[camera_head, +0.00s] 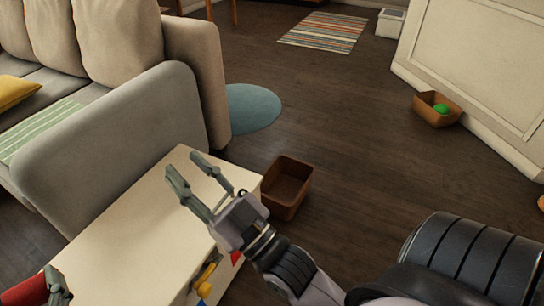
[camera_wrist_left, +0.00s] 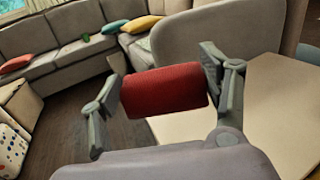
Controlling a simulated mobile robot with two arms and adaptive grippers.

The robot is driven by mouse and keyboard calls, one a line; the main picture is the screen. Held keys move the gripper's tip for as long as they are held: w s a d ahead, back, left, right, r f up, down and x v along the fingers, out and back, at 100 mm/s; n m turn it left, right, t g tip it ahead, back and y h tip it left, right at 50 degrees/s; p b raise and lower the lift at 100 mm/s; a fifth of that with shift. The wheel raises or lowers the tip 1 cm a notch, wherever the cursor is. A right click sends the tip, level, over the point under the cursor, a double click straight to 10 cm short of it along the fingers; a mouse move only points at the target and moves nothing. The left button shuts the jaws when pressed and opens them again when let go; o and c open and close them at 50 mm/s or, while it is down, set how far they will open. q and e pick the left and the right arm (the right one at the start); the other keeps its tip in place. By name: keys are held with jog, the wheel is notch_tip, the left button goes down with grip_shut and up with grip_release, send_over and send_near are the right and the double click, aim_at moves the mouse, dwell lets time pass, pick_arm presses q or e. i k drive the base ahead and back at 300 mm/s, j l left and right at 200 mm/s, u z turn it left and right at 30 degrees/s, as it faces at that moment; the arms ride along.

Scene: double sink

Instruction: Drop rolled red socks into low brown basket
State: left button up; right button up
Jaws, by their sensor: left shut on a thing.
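The rolled red socks (camera_wrist_left: 165,90) are a red cylinder held between the two fingers of my left gripper (camera_wrist_left: 160,82) in the left wrist view. In the head view, the red roll (camera_head: 25,291) and part of my left gripper (camera_head: 58,288) show at the bottom left corner, by the cream table's near left side. My right gripper (camera_head: 183,166) is open and empty above the table top. A brown basket (camera_head: 293,209) stands on the floor just right of the table, and looks empty. Another brown basket (camera_head: 437,122) sits by the wall with a green thing (camera_head: 441,108) inside.
The cream table (camera_head: 130,232) is bare on top, with colourful items (camera_head: 206,280) at its right side. A grey sofa (camera_head: 120,140) borders it at the far left. Dark floor (camera_head: 350,170) is open between the two baskets. A round blue rug (camera_head: 252,107) lies beyond.

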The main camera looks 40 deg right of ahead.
aim_at(281, 196)
jog(key=i+l, duration=0.15)
jog(key=l, duration=0.75)
jog(key=i+l+u, duration=0.15)
jog(key=l, duration=1.7)
jog(key=i+u, duration=0.05)
